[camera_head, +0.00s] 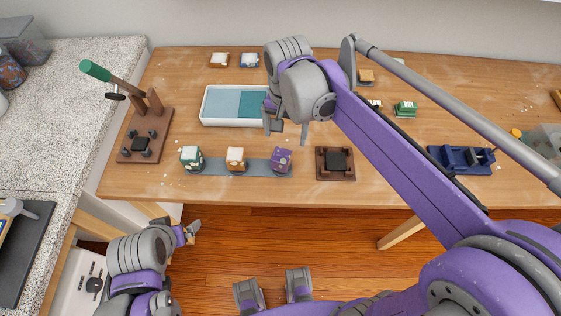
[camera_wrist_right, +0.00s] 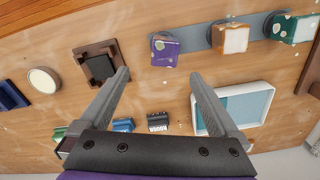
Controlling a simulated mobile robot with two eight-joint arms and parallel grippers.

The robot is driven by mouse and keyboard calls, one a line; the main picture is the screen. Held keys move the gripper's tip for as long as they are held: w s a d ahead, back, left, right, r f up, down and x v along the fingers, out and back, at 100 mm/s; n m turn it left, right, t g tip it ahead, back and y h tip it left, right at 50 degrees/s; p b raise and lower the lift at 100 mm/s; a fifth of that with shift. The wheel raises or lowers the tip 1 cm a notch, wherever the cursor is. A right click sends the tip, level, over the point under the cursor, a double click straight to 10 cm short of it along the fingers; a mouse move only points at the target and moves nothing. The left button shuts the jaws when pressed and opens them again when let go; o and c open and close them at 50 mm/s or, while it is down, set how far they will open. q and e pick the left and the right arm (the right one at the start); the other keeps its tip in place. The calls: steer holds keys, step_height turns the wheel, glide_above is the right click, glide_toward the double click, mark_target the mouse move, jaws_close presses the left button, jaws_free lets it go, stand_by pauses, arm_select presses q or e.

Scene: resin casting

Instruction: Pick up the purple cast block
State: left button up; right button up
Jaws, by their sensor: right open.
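The purple cast block (camera_head: 281,160), with pale specks, sits at the right end of a grey-blue strip (camera_head: 258,170) near the table's front edge. It also shows in the right wrist view (camera_wrist_right: 165,54), beyond and between the fingertips. My right gripper (camera_head: 286,128) is open and empty above the table, behind the block and apart from it; its fingers also show in the right wrist view (camera_wrist_right: 160,73). An orange block (camera_head: 235,158) and a teal block (camera_head: 191,158) sit on the same strip to the left. My left gripper (camera_head: 191,231) is low at the lower left, away from the blocks, its jaws unclear.
A white tray (camera_head: 204,105) with blue and teal sections lies behind the strip. A brown fixture with a black pad (camera_head: 335,163) stands right of the purple block. A green-handled press (camera_head: 148,120) is at left, a blue vise (camera_head: 461,160) at right. My right arm hides part of the table.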

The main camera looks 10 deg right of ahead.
glide_above(281, 155)
steer(key=f, duration=0.5)
steer(key=shift+d+f, duration=0.2)
steer(key=shift+d, duration=0.2)
steer(key=shift+a+f+b, duration=0.2)
steer(key=shift+f, duration=1.15)
steer(key=shift+a+f+b, duration=0.15)
steer(key=shift+f, duration=1.15)
jaws_close()
